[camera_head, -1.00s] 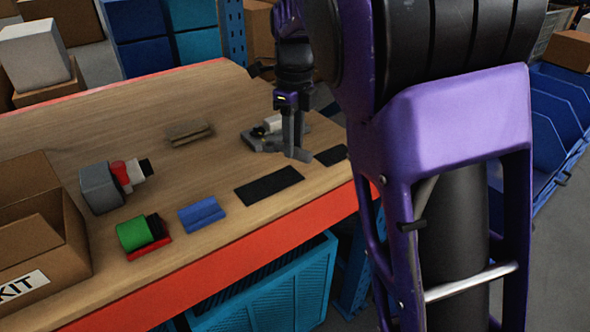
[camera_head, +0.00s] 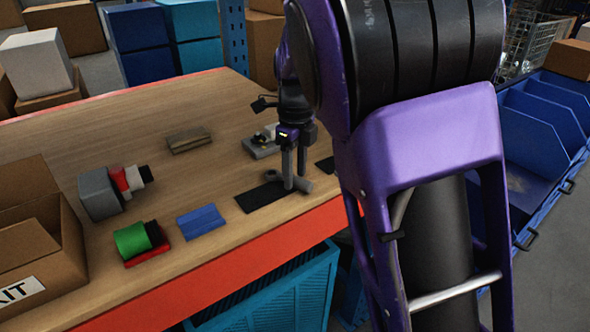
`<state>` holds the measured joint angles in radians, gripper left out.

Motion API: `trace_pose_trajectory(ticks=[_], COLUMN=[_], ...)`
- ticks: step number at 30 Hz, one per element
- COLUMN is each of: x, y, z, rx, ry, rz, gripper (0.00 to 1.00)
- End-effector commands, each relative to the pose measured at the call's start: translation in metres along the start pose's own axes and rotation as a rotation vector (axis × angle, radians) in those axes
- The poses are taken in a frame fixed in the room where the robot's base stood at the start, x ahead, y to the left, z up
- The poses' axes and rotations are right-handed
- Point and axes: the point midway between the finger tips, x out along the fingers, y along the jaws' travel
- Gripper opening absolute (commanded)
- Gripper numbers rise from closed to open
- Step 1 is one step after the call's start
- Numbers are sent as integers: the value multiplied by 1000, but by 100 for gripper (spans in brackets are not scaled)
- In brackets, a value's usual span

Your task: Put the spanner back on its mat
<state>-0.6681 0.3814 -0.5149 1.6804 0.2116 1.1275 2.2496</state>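A grey spanner (camera_head: 303,184) shows at my gripper's fingertips, partly hidden by the fingers. My gripper (camera_head: 294,182) points down with its fingers closed about the spanner. The spanner is over the right part of a long black mat (camera_head: 256,197) near the table's front edge, with one end reaching past the mat's right side. I cannot tell whether the spanner touches the mat. A smaller black mat (camera_head: 325,165) lies farther right, partly hidden by my arm.
On the wooden table (camera_head: 170,205) are a blue block (camera_head: 201,220), a green roll (camera_head: 132,240) on a red base, a grey block with red and black parts (camera_head: 100,194), a wooden piece (camera_head: 188,139) and a grey item (camera_head: 260,145) behind my gripper. An open carton (camera_head: 70,270) stands left.

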Motion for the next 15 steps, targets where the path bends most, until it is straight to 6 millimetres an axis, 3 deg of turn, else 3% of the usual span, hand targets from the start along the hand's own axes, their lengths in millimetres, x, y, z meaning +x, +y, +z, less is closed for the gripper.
trace_pose_trajectory(ticks=[10,15], x=[-1,-20], y=[0,0], z=[0,1], rx=[0,0], ry=[0,-3], rz=[0,-2], gripper=[62,62])
